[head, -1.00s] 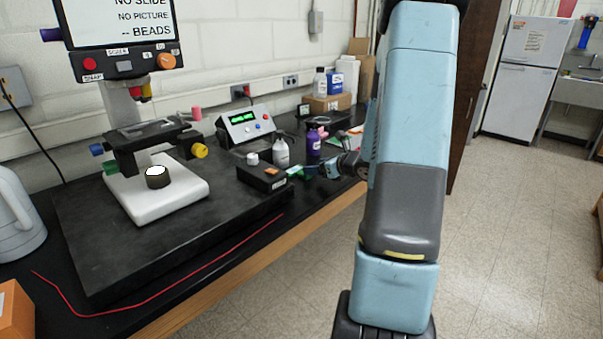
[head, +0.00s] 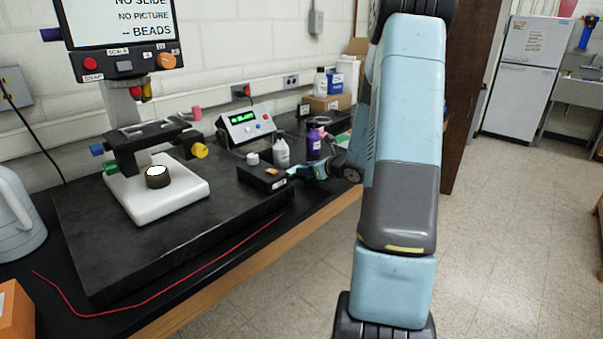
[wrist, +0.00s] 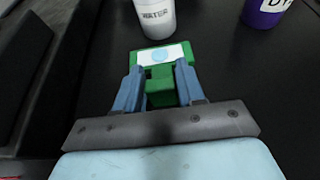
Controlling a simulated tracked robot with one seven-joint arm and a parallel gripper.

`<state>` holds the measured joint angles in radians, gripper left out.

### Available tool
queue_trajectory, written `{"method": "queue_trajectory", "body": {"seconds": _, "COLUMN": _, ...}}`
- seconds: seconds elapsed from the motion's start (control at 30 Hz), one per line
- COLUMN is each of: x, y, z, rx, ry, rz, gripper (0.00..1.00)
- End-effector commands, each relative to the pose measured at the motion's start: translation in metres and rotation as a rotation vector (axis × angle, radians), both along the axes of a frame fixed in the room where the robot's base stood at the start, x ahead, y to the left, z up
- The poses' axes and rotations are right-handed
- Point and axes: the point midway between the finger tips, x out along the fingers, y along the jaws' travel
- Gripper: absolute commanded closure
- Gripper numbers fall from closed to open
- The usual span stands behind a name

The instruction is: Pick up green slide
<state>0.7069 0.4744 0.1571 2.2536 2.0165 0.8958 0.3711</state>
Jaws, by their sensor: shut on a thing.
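The green slide (wrist: 161,55) shows in the wrist view, a green piece with a white label bearing a pale blue round spot. A green stem runs back from it between the fingers. My gripper (wrist: 159,78) has its two blue fingers closed on this stem, one on each side. In the head view my gripper (head: 312,170) is small, at the right of the black box, and the slide there is too small and covered to make out clearly. I cannot tell how far the slide is above the bench.
A white bottle marked WATER (wrist: 155,17) stands just beyond the slide, with a purple bottle (wrist: 266,10) to its right. A black box (head: 262,177) is left of my gripper. The microscope (head: 150,165) stands farther left on a black slab. A red wire (head: 190,291) lies in front.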

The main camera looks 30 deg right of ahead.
Motion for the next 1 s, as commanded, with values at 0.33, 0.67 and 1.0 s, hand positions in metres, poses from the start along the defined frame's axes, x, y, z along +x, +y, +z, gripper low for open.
{"method": "queue_trajectory", "body": {"seconds": 0.33, "x": 0.0, "y": 0.0, "z": 0.0, "rx": 0.0, "ry": 0.0, "rz": -0.001, "gripper": 0.97}}
{"method": "queue_trajectory", "body": {"seconds": 0.67, "x": 0.0, "y": -0.001, "z": 0.018, "rx": -0.002, "ry": -0.003, "rz": -0.001, "gripper": 0.97}}
{"method": "queue_trajectory", "body": {"seconds": 1.0, "x": -0.03, "y": 0.011, "z": 0.07, "rx": -0.004, "ry": -0.004, "rz": -0.002, "gripper": 0.97}}
